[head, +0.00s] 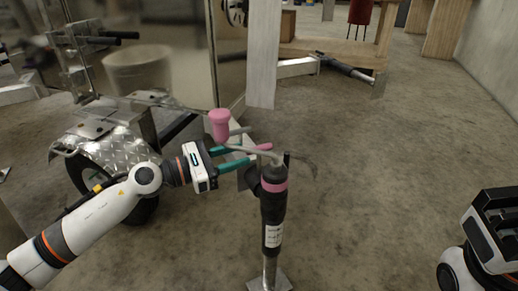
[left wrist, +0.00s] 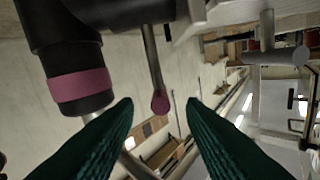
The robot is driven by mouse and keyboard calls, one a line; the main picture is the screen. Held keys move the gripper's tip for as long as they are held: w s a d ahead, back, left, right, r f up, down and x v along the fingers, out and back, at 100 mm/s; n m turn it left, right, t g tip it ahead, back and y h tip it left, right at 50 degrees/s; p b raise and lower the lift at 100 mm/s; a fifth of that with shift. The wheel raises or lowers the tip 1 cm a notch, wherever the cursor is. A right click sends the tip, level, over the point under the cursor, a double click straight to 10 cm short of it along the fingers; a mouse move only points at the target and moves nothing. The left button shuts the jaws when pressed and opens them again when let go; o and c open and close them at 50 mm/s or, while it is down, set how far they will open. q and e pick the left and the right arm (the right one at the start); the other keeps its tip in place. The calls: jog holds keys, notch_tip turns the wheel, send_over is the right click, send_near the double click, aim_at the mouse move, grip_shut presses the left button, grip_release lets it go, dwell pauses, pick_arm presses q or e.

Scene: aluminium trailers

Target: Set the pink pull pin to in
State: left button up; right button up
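The pink pull pin shows in the left wrist view as a thin grey rod with a small pink tip (left wrist: 160,102), beside the black jack body. In the head view a small pink tip (head: 265,147) shows by my left gripper's fingertips. The trailer jack (head: 272,205) is a black upright tube with a pink band, also in the left wrist view (left wrist: 80,88). My left gripper (head: 257,150) has its green fingers spread, with the pin tip seen between them; I cannot tell how deep it sits. My right gripper (head: 492,215) is at the far right, away from the jack; its fingers are unclear.
A larger pink knob (head: 220,125) stands on the crank above my left gripper. A trailer fender (head: 110,150) and wheel are at the left. A wooden bench (head: 335,50) stands at the back. The floor (head: 390,150) to the right is clear.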

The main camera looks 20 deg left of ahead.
aim_at(259, 147)
pick_arm(q)
jog(key=x, duration=0.6)
jog(key=shift+w+d, duration=0.15)
grip_shut()
jog(key=shift+f, duration=0.15)
